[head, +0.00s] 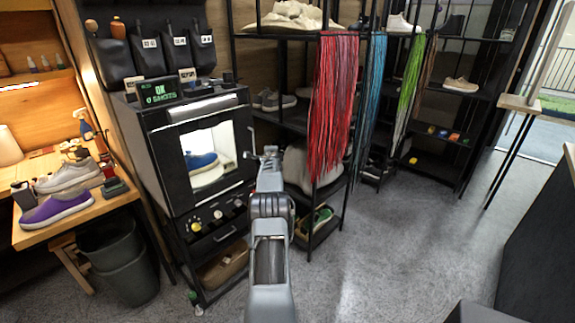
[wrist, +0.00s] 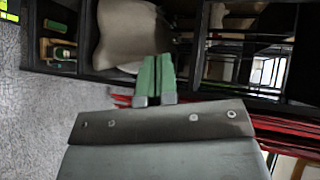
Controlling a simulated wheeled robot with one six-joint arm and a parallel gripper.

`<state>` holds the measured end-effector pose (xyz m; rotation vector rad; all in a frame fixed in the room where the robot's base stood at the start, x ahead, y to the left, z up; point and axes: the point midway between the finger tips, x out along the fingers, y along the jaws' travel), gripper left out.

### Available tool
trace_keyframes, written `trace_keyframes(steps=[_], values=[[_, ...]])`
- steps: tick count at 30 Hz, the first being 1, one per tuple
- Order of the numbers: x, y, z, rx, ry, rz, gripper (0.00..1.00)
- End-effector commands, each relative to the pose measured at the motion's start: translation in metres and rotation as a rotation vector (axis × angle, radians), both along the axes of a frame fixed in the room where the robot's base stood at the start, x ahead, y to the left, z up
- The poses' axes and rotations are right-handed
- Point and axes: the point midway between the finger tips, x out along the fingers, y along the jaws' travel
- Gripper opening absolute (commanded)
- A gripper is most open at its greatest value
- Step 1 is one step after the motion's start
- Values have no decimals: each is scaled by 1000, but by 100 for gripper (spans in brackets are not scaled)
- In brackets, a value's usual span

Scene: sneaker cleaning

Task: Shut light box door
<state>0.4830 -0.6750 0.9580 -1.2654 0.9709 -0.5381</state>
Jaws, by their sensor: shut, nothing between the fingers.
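The light box (head: 162,165) is a black cabinet at left centre in the head view. Its lit window shows a blue shoe (head: 201,160) inside. The door handle (head: 249,156) is at the box's right front edge. The door frame looks about flush with the front; I cannot tell whether it is fully closed. My gripper (head: 268,156) is just right of the handle, and contact cannot be judged. In the wrist view my gripper's green-padded fingers (wrist: 155,76) are together and empty. The light box is not recognisable in the wrist view.
A black shelf rack (head: 290,117) with hanging red laces (head: 335,100) stands behind and right of my gripper. A pale sack (wrist: 127,32) sits on it. A workbench (head: 100,205) with shoes and a bin (head: 125,265) are at left. The floor (head: 400,250) at right is clear.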

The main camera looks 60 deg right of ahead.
Motion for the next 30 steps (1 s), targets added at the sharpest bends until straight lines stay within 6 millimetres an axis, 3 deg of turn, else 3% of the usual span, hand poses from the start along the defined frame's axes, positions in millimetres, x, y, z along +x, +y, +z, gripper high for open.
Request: trace_keyframes(steps=[2,15,21,30], values=[[-14,-1,-4,-3,-1,-3,0],[-75,8,24,-1,0,6,0],[-89,8,30,-1,0,5,0],[-93,8,31,6,-9,2,0]])
